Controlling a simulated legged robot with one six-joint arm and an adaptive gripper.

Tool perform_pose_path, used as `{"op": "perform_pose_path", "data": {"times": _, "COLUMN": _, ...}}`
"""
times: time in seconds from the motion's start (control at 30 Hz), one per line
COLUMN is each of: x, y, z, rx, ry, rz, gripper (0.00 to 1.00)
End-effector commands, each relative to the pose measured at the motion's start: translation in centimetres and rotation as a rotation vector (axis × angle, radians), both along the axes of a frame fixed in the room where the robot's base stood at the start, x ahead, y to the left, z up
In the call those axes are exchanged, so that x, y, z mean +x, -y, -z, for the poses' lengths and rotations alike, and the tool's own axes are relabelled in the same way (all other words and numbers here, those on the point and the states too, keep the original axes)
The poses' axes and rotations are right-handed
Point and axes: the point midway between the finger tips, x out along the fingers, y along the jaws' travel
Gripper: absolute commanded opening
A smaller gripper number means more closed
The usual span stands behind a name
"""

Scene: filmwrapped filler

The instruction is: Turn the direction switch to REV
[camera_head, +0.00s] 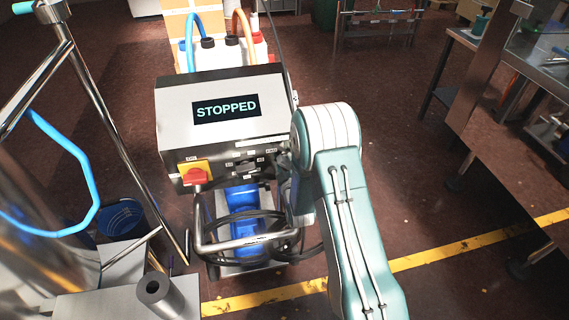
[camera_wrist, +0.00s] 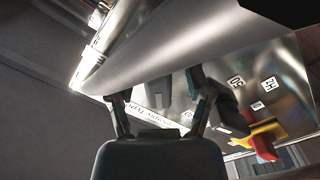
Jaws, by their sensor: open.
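The control box (camera_head: 225,115) stands in the middle of the head view, its screen (camera_head: 226,109) reading STOPPED. Its front lower face carries a black switch (camera_head: 246,167) among small white labels too small to read. In the wrist view the labelled metal panel shows a dark knob (camera_wrist: 232,113) right of my fingers, beside labels. I cannot tell for certain which control is the direction switch or where it points. My gripper (camera_wrist: 162,97) is open, its fingers apart with nothing seen held between them, close to the panel. In the head view my arm hides the gripper.
A red switch on a yellow plate (camera_head: 195,174) sits at the box's left; it also shows in the wrist view (camera_wrist: 264,143). A metal bar (camera_head: 245,241) runs below the box. A steel frame with a blue hose (camera_head: 85,180) stands left.

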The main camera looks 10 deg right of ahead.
Motion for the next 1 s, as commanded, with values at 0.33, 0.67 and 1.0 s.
{"op": "perform_pose_path", "data": {"times": 0.33, "x": -0.02, "y": -0.01, "z": 0.03, "rx": 0.000, "ry": -0.001, "rz": -0.001, "gripper": 0.00}}
{"op": "perform_pose_path", "data": {"times": 0.67, "x": 0.00, "y": -0.06, "z": 0.13, "rx": 0.016, "ry": -0.004, "rz": -0.002, "gripper": 0.00}}
{"op": "perform_pose_path", "data": {"times": 1.0, "x": -0.02, "y": -0.01, "z": 0.13, "rx": 0.189, "ry": -0.006, "rz": -0.003, "gripper": 0.00}}
